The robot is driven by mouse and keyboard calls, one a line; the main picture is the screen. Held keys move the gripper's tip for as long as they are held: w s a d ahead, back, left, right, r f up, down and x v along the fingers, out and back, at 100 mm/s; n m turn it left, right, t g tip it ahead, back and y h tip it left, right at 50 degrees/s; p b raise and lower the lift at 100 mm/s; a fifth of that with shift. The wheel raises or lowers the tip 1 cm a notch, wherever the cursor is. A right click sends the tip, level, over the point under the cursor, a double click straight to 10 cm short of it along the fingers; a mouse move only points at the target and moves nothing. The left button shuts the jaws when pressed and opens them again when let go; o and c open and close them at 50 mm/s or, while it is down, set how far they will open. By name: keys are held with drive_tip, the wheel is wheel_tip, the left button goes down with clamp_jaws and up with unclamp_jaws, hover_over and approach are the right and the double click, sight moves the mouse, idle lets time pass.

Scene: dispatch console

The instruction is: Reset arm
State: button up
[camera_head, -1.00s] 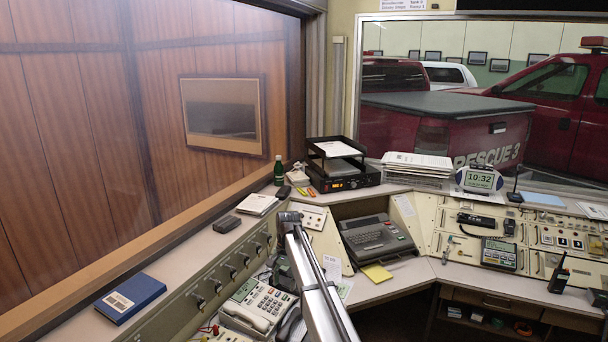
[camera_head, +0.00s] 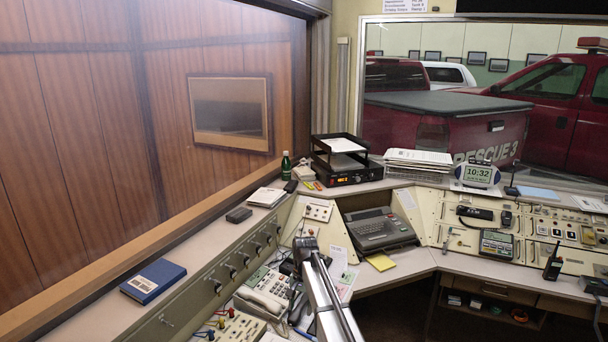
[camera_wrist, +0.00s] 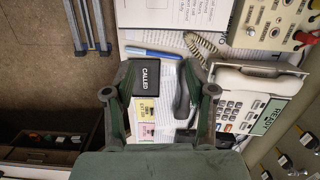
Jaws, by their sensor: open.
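My arm (camera_head: 330,296) rises from the bottom edge of the head view, in front of the console's corner. I cannot make out my fingertips in that view. In the wrist view my gripper (camera_wrist: 161,77) is open, with its fingers apart. A dark elongated object (camera_wrist: 182,96) shows by the right finger. Small yellow and pink labelled pieces (camera_wrist: 146,111) also show between the fingers. Nothing is visibly gripped; I cannot tell how far below the fingers these things lie.
A desk phone (camera_head: 263,291) stands on the console left of my arm; it also shows in the wrist view (camera_wrist: 240,103). A keyboard machine (camera_head: 379,229) and yellow notes (camera_head: 381,262) are beyond. A blue book (camera_head: 153,281) lies on the left ledge. A radio (camera_head: 552,262) stands right.

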drive_tip(key=s+d+f+n, duration=0.1)
drive_tip(key=s+d+f, duration=0.45)
drive_tip(key=s, duration=0.45)
drive_tip(key=s+d+f+n+t, duration=0.15)
drive_tip(key=s+d+f, duration=0.35)
drive_tip(key=s, duration=0.5)
drive_tip(key=s+d+f+n, duration=0.2)
drive_tip(key=s+d+f, duration=0.2)
drive_tip(key=s+d, duration=0.5)
drive_tip(key=s+a+f+g+b, duration=0.1)
drive_tip(key=s+f+g+b, duration=0.6)
drive_tip(key=s+f, duration=2.1)
drive_tip(key=s+b, duration=0.3)
drive_tip(key=shift+a+f+h, duration=0.25)
drive_tip(key=shift+h, duration=0.05)
drive_tip(key=shift+w, duration=0.1)
